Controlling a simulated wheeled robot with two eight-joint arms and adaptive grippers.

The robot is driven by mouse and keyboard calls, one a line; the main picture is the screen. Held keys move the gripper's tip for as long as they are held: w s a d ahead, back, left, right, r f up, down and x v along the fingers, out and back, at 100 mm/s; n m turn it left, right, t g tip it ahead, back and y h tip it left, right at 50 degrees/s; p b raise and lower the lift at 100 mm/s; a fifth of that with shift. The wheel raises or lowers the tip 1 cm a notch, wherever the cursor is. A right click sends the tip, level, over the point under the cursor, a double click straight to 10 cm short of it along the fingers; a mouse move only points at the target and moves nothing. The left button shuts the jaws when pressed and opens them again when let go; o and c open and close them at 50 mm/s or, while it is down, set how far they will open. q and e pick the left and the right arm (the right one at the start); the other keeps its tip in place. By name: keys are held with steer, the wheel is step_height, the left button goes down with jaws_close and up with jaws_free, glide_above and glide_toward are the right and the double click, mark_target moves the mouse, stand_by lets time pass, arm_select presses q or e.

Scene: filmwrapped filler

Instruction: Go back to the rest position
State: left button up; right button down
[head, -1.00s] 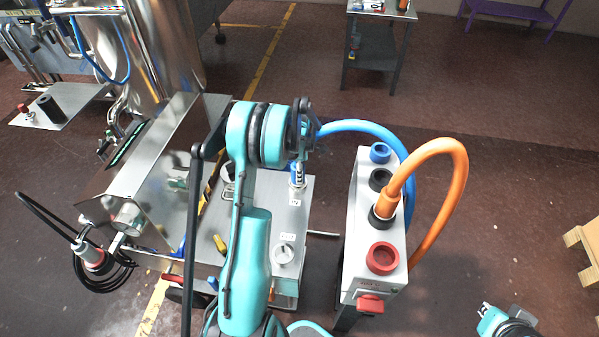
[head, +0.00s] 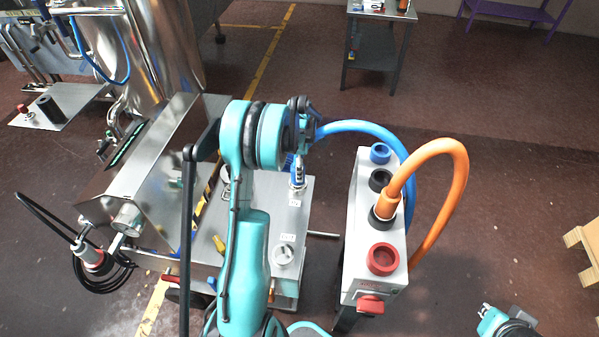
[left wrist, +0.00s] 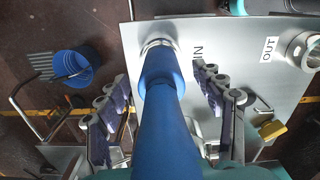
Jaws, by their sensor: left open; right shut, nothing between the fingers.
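My left arm (head: 246,230) rises through the middle of the head view. Its gripper is mostly hidden there behind the wrist. In the left wrist view my left gripper (left wrist: 160,74) is open, with one finger on each side of a blue hose (left wrist: 162,110). The hose plugs into a port on a metal plate beside the label "IN". In the head view the blue hose (head: 370,131) arches right from behind my wrist. My right gripper (head: 485,310) is at the bottom right, over the floor, shut and empty.
A grey socket box (head: 364,215) with an orange hose (head: 455,170) stands right of my left arm. A steel machine (head: 165,165) is on the left. A small table (head: 383,14) stands behind. A wooden pallet (head: 583,240) is at the right edge. The floor between is clear.

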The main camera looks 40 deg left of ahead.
arm_select(q)
step_height(320, 180, up, 9)
steer(key=shift+f, duration=0.1)
steer(key=shift+d, duration=0.15)
steer(key=s+d+r+m+t, duration=0.2)
steer(key=s+d+r+m, duration=0.1)
steer(key=d+r+m, duration=0.3)
steer(key=s+d+r+m+t, duration=0.1)
steer(key=s+d+r+m, duration=0.4)
steer(key=d, duration=0.4)
steer(key=s+d+f+m+t, duration=0.2)
steer(key=s+d+m+t, duration=0.2)
steer(key=s+d+m, duration=0.6)
steer(key=d+m, duration=0.1)
steer(key=m, duration=0.3)
steer(key=shift+s+d+f+m, duration=0.15)
steer(key=shift+s+d+m, duration=0.15)
